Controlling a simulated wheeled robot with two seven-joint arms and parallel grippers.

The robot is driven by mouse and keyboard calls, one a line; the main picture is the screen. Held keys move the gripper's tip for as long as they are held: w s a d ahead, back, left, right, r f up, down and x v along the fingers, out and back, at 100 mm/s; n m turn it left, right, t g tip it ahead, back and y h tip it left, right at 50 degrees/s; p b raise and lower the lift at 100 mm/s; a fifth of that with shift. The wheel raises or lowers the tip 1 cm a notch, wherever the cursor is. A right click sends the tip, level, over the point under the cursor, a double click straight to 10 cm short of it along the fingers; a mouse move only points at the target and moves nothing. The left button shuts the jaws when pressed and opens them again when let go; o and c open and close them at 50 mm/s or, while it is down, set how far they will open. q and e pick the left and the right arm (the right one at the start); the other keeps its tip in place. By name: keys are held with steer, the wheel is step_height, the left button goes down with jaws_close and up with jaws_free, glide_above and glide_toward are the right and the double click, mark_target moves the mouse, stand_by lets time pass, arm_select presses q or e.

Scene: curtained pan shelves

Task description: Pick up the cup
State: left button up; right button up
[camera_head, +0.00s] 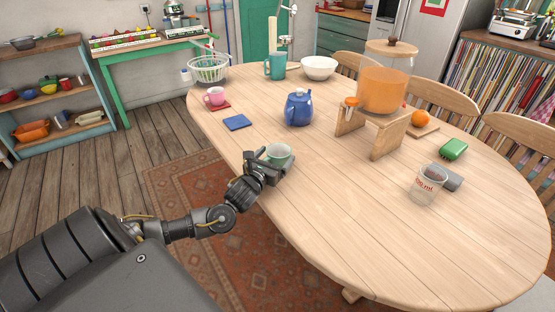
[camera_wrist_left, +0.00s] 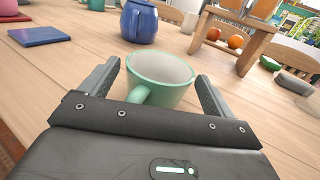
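A small green cup with a pale inside (camera_head: 280,151) stands upright on the wooden table near its left edge. In the left wrist view the cup (camera_wrist_left: 165,72) shows with its handle toward my gripper. My left gripper (camera_head: 266,162) is open, with its fingers reaching along either side of the cup. In the left wrist view a narrow gap shows between each finger of the gripper (camera_wrist_left: 158,75) and the cup. My right gripper is not in view.
A blue teapot (camera_head: 298,108), blue coaster (camera_head: 237,122) and pink cup (camera_head: 214,97) stand beyond the cup. A drink dispenser (camera_head: 382,85) on a wooden stand (camera_head: 386,139) and a measuring glass (camera_head: 427,186) are to the right. The near table (camera_head: 360,235) is clear.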

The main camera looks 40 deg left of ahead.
arm_select(q)
steer(key=c, duration=0.7)
steer(key=shift+c, duration=0.5)
steer(key=shift+r, duration=0.15)
